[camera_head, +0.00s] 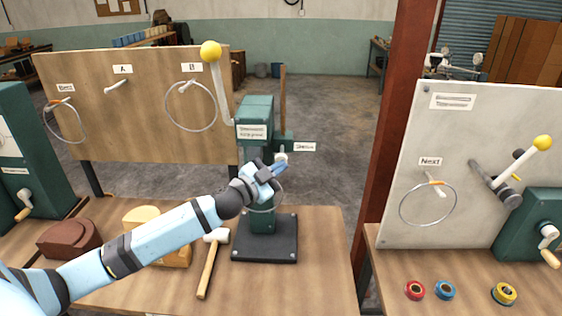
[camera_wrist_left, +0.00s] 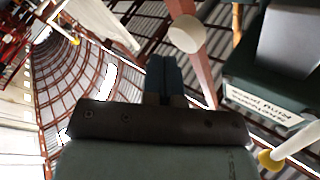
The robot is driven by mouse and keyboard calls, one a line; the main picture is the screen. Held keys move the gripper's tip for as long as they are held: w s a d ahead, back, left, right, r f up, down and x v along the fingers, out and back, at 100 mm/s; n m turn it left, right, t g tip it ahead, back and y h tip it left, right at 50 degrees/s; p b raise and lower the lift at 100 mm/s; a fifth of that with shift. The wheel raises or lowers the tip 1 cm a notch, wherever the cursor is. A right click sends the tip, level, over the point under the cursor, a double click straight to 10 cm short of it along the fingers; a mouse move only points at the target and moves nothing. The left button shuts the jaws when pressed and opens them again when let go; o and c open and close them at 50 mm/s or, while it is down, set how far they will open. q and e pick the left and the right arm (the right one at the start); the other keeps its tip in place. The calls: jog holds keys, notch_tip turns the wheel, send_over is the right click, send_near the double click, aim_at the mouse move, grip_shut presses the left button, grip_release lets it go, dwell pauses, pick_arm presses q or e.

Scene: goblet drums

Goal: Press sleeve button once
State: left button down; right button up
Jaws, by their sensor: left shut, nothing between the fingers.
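A green press (camera_head: 255,118) stands on a black base plate at the right of the left bench. A small label (camera_head: 304,147) beside it seems to read "Sleeve". A pale round button (camera_head: 281,157) sits just left of that label. My left gripper (camera_head: 280,167) is shut and empty, its tips very close to the button in the head view. In the left wrist view, the shut blue fingers (camera_wrist_left: 165,76) point at a pale round knob (camera_wrist_left: 186,34), probably that button. I cannot tell whether they touch. My right gripper is not in view.
The press lever with a yellow ball (camera_head: 210,51) rises at the upper left of the press. A mallet (camera_head: 210,262) lies below my left arm. A board (camera_head: 150,135) with hooks and rings stands behind. A red post (camera_head: 385,130) stands to the right.

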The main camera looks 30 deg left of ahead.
pick_arm(q)
jog(key=shift+w+a, duration=0.2)
jog(key=shift+w, duration=0.1)
jog(key=shift+w+a, duration=0.45)
jog(key=shift+w, duration=0.3)
dwell(1.2)
jog(key=shift+s, duration=0.1)
jog(key=shift+s+d, duration=0.65)
jog(key=shift+s, duration=0.35)
jog(key=shift+s+d+p, duration=0.2)
jog(key=shift+s+d, duration=0.25)
jog(key=shift+s, duration=0.25)
jog(key=shift+s+d+p, duration=0.2)
jog(key=shift+s+d, duration=0.25)
jog(key=shift+s, duration=0.3)
jog(key=shift+s+d+p, duration=0.2)
jog(key=shift+s+d, duration=0.25)
jog(key=shift+s, duration=0.25)
